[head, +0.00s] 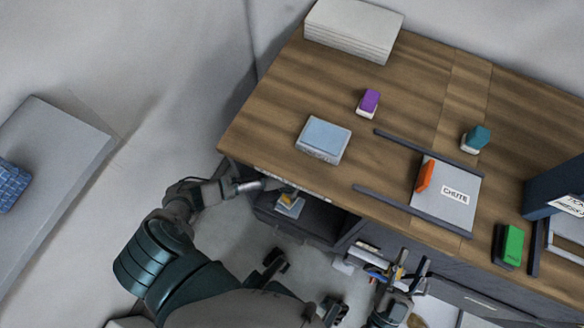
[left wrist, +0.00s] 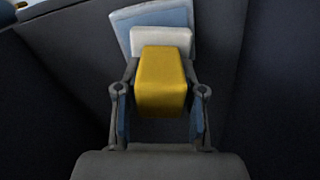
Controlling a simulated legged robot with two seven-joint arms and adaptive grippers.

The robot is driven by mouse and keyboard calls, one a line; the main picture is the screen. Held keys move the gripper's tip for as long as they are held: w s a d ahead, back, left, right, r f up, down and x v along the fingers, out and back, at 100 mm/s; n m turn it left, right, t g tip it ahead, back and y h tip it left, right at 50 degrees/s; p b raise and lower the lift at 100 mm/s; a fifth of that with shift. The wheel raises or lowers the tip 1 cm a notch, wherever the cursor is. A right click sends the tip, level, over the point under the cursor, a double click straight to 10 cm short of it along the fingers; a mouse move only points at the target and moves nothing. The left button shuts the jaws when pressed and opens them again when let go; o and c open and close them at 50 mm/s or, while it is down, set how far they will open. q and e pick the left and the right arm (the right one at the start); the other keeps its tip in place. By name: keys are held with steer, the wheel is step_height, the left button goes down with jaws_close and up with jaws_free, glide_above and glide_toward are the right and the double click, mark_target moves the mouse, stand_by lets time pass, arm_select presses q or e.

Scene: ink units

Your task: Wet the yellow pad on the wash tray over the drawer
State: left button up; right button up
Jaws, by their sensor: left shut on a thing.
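The yellow pad (left wrist: 163,80), a yellow block with a white foot (left wrist: 161,41), is between the fingers of my left gripper (left wrist: 160,110), which is shut on it. A light-blue flat piece (left wrist: 124,24) lies beyond the white foot; I cannot tell whether they touch. In the head view the yellow pad (head: 289,196) shows small at the dark open space under the desk's front edge; my left gripper there is mostly hidden. A tray with a light-blue top (head: 323,138) sits on the desk's left part. My right gripper (head: 412,263) is low by the desk front, apparently open and empty.
The wooden desk (head: 300,85) holds a white stack (head: 353,30), purple (head: 369,99), teal (head: 477,137), orange (head: 425,176) and green (head: 512,245) blocks, and a CHUTE plate (head: 460,212) with dark rails. A dark box (head: 550,200) stands right. A grey surface with blue item (head: 10,185) is left.

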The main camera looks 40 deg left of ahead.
arm_select(q)
steer(key=shift+d+f+b, duration=0.3)
steer(key=shift+f+b, duration=0.15)
steer(key=shift+f, duration=0.1)
steer(key=shift+d+f+b, duration=0.25)
steer(key=shift+f+b, duration=0.2)
steer(key=shift+f, duration=0.15)
steer(key=shift+a, duration=0.15)
steer(key=shift+a+f, duration=0.15)
steer(key=shift+a, duration=0.1)
steer(key=shift+d, duration=0.3)
arm_select(e)
steer(key=s+d+r+m+t, duration=0.1)
steer(key=s+d+r+t, duration=0.1)
steer(key=s+r+t, duration=0.2)
steer(key=shift+t, duration=0.4)
arm_select(q)
steer(key=shift+a, duration=0.1)
steer(key=shift+a+f, duration=0.1)
steer(key=shift+a, duration=0.05)
arm_select(e)
steer(key=shift+a+f, duration=0.15)
steer(key=shift+a, duration=0.15)
